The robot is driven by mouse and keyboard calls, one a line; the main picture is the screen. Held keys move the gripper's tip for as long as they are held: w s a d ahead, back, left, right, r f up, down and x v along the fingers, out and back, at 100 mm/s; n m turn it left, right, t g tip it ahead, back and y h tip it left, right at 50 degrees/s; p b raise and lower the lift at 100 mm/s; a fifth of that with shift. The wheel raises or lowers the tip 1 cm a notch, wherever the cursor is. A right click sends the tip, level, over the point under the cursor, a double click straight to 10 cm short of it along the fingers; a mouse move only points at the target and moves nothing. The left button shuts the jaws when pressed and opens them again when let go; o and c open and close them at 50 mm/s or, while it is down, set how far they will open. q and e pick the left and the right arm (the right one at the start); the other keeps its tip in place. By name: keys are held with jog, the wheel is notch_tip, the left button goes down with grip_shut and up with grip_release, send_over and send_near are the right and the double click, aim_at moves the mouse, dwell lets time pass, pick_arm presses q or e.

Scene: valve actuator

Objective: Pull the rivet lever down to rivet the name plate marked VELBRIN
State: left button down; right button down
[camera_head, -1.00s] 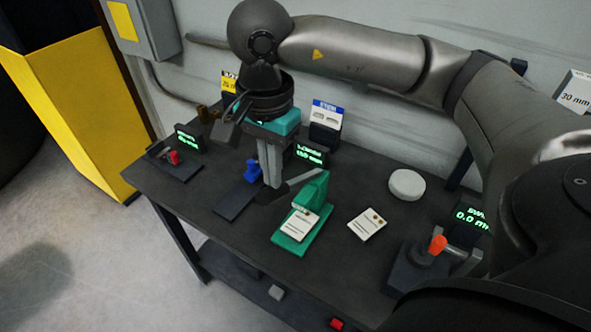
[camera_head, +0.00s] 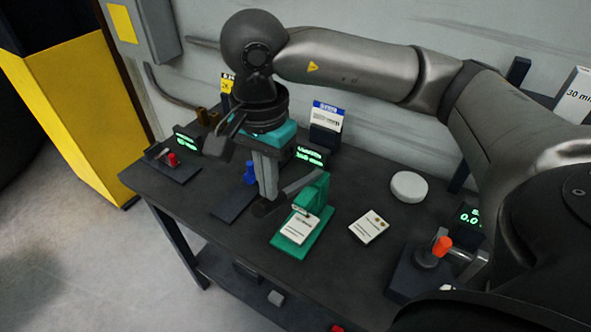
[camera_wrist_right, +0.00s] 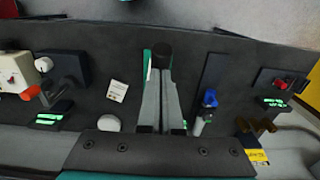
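The green rivet press (camera_head: 314,190) stands near the table's middle, with a white name plate (camera_head: 298,229) lying on its base. The plate's lettering is too small to read. The grey rivet lever (camera_head: 298,187) slopes down to the left from the press top and ends in a black grip (camera_head: 266,207). My right gripper (camera_head: 267,192) points down with its tips at that grip; its two fingers look close together. In the right wrist view the black grip (camera_wrist_right: 163,51) shows just beyond the fingertips (camera_wrist_right: 162,72). My left gripper is out of view.
A second white plate (camera_head: 369,227) lies loose right of the press. A white round disc (camera_head: 409,186) is behind it. An orange-knobbed fixture (camera_head: 441,246) stands at right, a blue one (camera_head: 251,172) and a red one (camera_head: 172,159) at left. A label stand (camera_head: 326,122) is behind.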

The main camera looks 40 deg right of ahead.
aim_at(264, 202)
jog(key=shift+s+a+f+b, duration=0.15)
jog(key=shift+a+f+b, duration=0.15)
jog(key=shift+f+b, duration=0.35)
jog(key=shift+f, duration=0.1)
jog(key=shift+s+a+f+b, duration=0.1)
jog(key=shift+a+f+b, duration=0.1)
jog(key=shift+f+b, duration=0.3)
jog(key=shift+s+a+f+b, duration=0.1)
jog(key=shift+a+f+b, duration=0.1)
jog(key=shift+f+b, duration=0.3)
jog(key=shift+f, duration=0.15)
jog(key=shift+s+a+f+b, duration=0.1)
jog(key=shift+a+f+b, duration=0.15)
jog(key=shift+f+b, duration=0.8)
jog(key=shift+s+a+f+b, duration=0.1)
jog(key=shift+a+f+b, duration=0.1)
jog(key=shift+f+b, duration=1)
jog(key=shift+r, duration=0.15)
